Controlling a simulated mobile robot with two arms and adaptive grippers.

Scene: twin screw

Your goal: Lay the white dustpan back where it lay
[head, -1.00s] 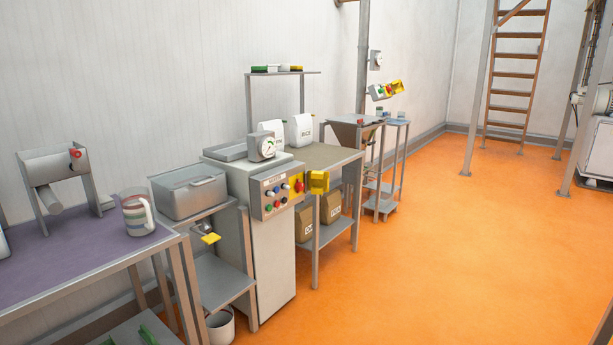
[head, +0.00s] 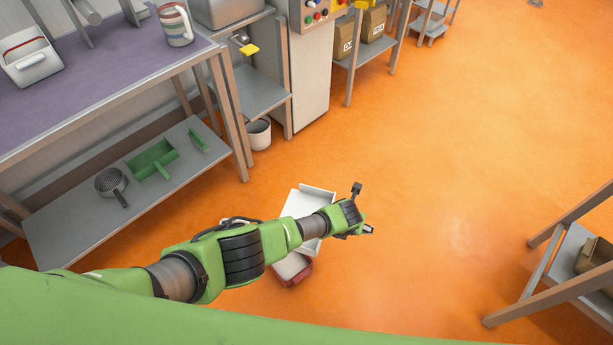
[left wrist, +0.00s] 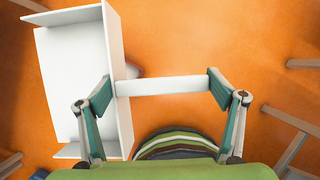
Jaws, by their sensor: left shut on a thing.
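The white dustpan (head: 309,203) is held above the orange floor, partly hidden behind my left arm in the head view. In the left wrist view the dustpan (left wrist: 75,75) shows its open tray at the left, and its white handle (left wrist: 165,86) runs between the two fingers. My left gripper (head: 362,210) is shut on this handle; it also shows in the left wrist view (left wrist: 162,85). My right gripper is in neither view.
A red and white object (head: 293,268) shows below my arm. The lower shelf (head: 80,215) of the purple-topped table holds a green dustpan (head: 152,160), a green brush (head: 198,140) and a strainer (head: 111,182). A white bucket (head: 258,134) stands by the shelf. The floor at right centre is clear.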

